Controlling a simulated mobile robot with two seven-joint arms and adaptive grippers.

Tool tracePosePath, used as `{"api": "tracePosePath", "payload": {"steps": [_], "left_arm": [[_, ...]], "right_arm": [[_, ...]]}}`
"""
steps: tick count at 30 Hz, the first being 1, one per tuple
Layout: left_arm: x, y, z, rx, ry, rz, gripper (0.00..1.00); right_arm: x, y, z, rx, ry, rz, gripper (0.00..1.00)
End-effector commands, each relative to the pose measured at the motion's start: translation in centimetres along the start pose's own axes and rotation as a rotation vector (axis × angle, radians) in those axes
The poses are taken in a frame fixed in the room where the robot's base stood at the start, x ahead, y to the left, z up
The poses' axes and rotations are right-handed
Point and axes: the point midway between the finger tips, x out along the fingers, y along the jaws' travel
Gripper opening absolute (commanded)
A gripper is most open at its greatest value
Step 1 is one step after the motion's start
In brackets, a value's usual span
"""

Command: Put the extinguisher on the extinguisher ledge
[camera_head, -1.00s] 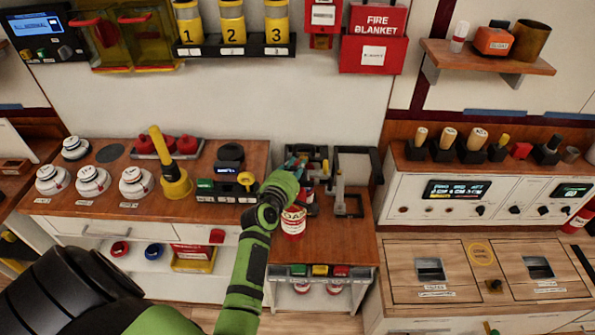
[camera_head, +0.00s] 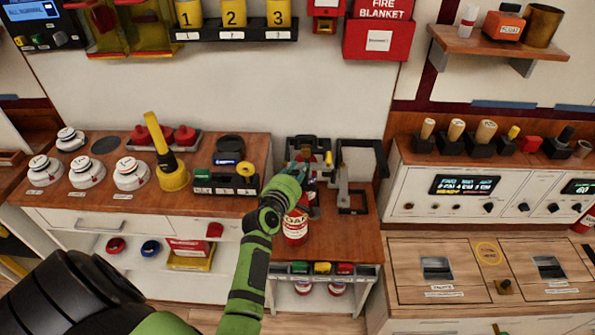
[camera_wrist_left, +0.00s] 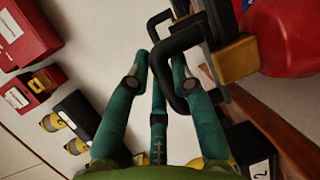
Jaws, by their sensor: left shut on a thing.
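The extinguisher (camera_head: 295,228) is a red cylinder with a white label, at the front edge of the wooden worktop in the head view. In the left wrist view its red body (camera_wrist_left: 292,38) shows at the top right, with a brass-coloured neck and black handle. My left gripper (camera_head: 298,178) is shut on the extinguisher's handle, above its body. In the wrist view the fingers (camera_wrist_left: 165,75) are around the black handle. I cannot tell whether the extinguisher's base touches the worktop, nor which surface is the extinguisher ledge. My right gripper is not in view.
Black brackets (camera_head: 352,190) stand on the worktop just right of my gripper. A yellow-handled device (camera_head: 172,178) and a black switch unit (camera_head: 226,182) stand left. A wooden wall shelf (camera_head: 490,54) at upper right holds several items. A grey-white console (camera_head: 455,195) stands right.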

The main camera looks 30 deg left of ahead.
Motion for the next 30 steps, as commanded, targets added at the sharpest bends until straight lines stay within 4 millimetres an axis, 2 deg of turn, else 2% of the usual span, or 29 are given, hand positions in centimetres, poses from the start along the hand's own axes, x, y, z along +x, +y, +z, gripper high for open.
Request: {"api": "tracePosePath", "payload": {"steps": [1, 3, 4, 5, 6, 16, 19, 23, 30], "left_arm": [[0.1, 0.9, -0.1, 0.001, 0.003, 0.02, 0.0], [0.1, 0.7, -0.1, 0.001, 0.003, 0.02, 0.0], [0.0, -0.2, 0.0, 0.0, 0.0, 0.0, 0.31], [0.0, -0.2, 0.0, 0.0, 0.0, 0.0, 0.43], [0.0, -0.2, 0.0, 0.0, 0.0, -0.001, 0.47], [0.0, 0.0, 0.0, 0.0, 0.0, 0.0, 0.47], [-0.7, 0.0, 0.0, 0.001, 0.001, -0.003, 0.47], [-2.9, 0.2, 0.0, 0.002, 0.0, -0.005, 0.47], [-8.0, 0.2, 0.0, 0.001, 0.0, -0.004, 0.47]], "right_arm": [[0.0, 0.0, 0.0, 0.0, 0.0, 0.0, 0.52], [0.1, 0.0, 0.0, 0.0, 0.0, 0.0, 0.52], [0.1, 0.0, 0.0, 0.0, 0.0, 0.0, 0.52], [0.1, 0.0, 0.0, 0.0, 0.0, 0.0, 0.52], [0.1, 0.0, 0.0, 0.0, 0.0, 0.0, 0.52], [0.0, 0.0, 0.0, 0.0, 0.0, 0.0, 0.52], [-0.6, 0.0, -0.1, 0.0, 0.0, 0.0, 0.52], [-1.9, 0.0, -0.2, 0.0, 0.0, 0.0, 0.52], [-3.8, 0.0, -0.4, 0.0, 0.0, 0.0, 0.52]]}}
